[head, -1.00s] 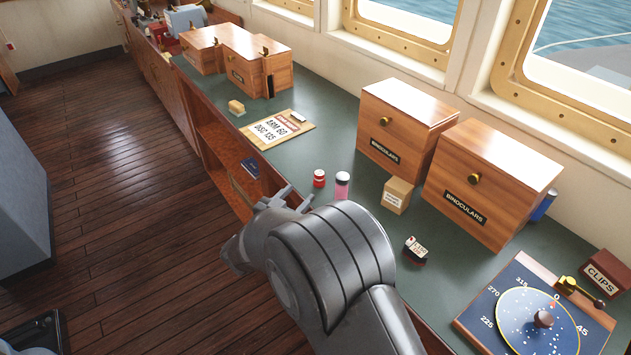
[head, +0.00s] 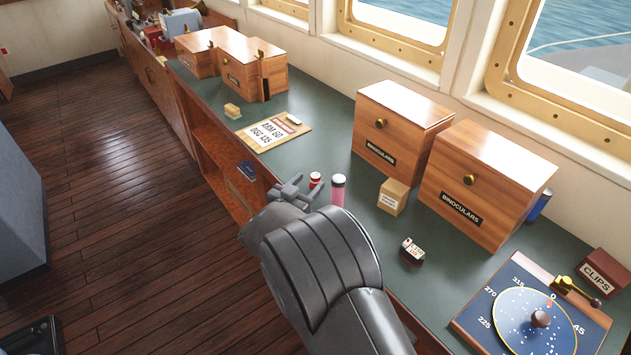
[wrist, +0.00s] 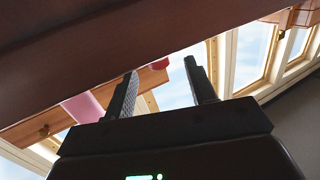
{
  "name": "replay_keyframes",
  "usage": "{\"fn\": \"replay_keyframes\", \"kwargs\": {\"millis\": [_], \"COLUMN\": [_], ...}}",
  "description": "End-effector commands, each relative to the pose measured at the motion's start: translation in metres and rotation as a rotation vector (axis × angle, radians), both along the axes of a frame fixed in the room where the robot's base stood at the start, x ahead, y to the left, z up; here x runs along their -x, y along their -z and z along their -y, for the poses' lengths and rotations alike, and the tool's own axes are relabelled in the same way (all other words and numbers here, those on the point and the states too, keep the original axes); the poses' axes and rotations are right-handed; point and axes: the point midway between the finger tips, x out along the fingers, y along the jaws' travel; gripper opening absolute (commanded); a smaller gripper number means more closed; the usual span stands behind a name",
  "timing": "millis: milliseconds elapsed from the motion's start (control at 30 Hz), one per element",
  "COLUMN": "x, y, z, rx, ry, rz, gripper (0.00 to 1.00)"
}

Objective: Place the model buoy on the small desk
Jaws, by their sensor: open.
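A small red cylinder with a white band (head: 316,180) stands on the green counter; it may be the model buoy, but I cannot tell for certain. My gripper (head: 297,190) is open and empty at the counter's front edge, just left of the red cylinder. In the wrist view the two fingers (wrist: 163,88) are apart with nothing between them. Red (wrist: 159,63) and pink (wrist: 84,107) parts show past the counter's edge. I cannot make out a separate small desk.
The long green counter (head: 330,135) carries two binoculars boxes (head: 485,185), a small wooden box (head: 393,196), a labelled black-and-red block (head: 412,252), a clipboard (head: 272,133) and a blue compass-dial board (head: 490,290). Wooden floor (head: 130,220) on the left is open.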

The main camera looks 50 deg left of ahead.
Motion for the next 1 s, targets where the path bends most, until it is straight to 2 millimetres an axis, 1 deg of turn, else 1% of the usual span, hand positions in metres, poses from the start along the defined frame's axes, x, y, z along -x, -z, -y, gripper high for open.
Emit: {"fn": "replay_keyframes", "kwargs": {"millis": [200, 300, 533, 1000], "x": [-0.031, -0.041, -0.042, -0.042], "y": [0.003, 0.003, 0.003, 0.003], "z": [-0.011, -0.015, -0.016, -0.016], "rx": [-0.001, 0.000, 0.000, 0.000], "ry": [0.003, 0.002, 0.001, 0.001], "rz": [0.001, 0.000, 0.001, 0.000], "gripper": [0.51, 0.51, 0.50, 0.12]}}
